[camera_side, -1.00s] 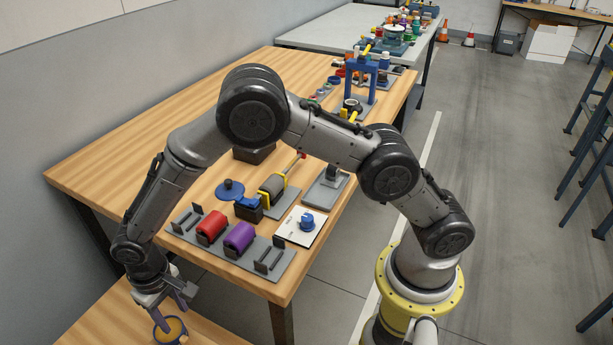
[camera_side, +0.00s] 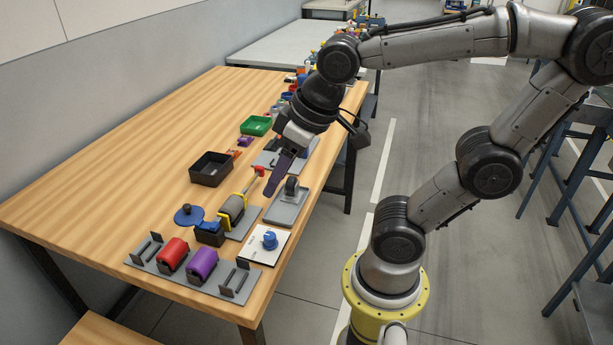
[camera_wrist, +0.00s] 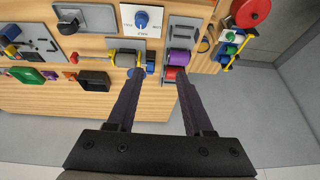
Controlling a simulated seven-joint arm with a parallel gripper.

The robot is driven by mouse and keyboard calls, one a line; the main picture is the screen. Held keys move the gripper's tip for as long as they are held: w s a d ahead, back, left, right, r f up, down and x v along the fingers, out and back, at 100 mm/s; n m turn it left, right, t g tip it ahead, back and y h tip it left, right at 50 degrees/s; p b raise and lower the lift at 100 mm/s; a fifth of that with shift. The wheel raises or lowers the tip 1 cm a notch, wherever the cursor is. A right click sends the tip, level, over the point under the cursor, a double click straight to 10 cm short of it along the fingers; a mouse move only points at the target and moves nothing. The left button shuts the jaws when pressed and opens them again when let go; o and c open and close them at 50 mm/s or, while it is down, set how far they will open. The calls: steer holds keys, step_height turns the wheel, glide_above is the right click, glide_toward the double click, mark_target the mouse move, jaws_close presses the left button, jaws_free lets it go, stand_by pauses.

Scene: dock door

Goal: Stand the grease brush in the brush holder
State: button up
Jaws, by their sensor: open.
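My gripper (camera_side: 270,190) hangs above the table near the grey caster stand, its dark purple fingers pointing down. In the wrist view its fingers (camera_wrist: 160,78) are spread apart with nothing held between them. A long tool with a dark body, yellow bands and a red tip (camera_side: 233,207) lies on a grey plate, beside a dark blue block (camera_side: 210,233). I cannot tell whether it is the grease brush. A small orange-red item (camera_side: 237,153) lies behind the black open box; its shape is too small to make out. I cannot pick out the brush holder for certain.
A black open box (camera_side: 211,168) and a green tray (camera_side: 256,125) stand behind. A red roller (camera_side: 173,253) and a purple roller (camera_side: 202,263) sit on a grey rack at the front. A blue knob (camera_side: 270,240) is on a white plate. The table's left side (camera_side: 110,175) is clear.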

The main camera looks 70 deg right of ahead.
steer(key=shift+t, duration=0.3)
steer(key=s, duration=0.1)
steer(key=s+d, duration=0.1)
steer(key=s, duration=0.2)
steer(key=shift+s+d+f, duration=0.25)
steer(key=shift+f, duration=0.1)
